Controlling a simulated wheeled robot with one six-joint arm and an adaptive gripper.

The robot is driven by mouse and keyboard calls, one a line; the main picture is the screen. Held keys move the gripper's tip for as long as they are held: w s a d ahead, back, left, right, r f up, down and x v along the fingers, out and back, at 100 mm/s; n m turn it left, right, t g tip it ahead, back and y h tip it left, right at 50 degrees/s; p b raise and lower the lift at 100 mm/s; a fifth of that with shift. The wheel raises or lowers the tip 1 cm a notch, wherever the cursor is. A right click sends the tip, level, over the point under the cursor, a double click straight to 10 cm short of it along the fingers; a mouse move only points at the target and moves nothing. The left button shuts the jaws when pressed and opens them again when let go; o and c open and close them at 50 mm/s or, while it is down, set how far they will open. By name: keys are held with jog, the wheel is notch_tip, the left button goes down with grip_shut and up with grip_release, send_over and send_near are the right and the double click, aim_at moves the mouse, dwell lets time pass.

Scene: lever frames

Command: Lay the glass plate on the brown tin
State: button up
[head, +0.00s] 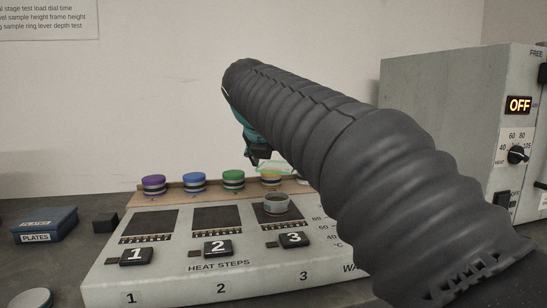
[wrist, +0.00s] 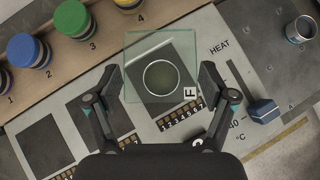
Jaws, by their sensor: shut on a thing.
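My gripper (head: 258,155) is shut on the clear greenish glass plate (wrist: 139,48), with one finger at each side edge in the wrist view. The plate also shows as a thin pale outline in the head view (head: 273,168), above the heat-step panel. A small round grey-sided tin (head: 275,205) stands on the dark pad behind block 3, below the plate. In the wrist view a round rim with an olive-brown inside shows through the glass, near the plate's middle. The tin looks grey rather than brown in the head view. A gap separates plate and tin.
Purple (head: 154,185), blue (head: 194,183), green (head: 233,181) and yellow-topped (head: 271,178) jars line the wooden shelf behind. A blue plates box (head: 46,225) lies at left. A grey OFF-display unit (head: 440,120) stands at right. A metal cup (wrist: 300,29) and blue block (wrist: 263,111) stand nearby.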

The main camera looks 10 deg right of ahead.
jog(key=shift+f+b, duration=1.75)
jog(key=shift+f, duration=0.8)
jog(key=shift+s+a+f, duration=0.1)
jog(key=shift+s, duration=0.1)
jog(key=shift+f+p, duration=0.55)
jog(key=shift+p, duration=0.3)
dwell(0.4)
jog(key=o, duration=1.1)
jog(key=shift+r, duration=0.1)
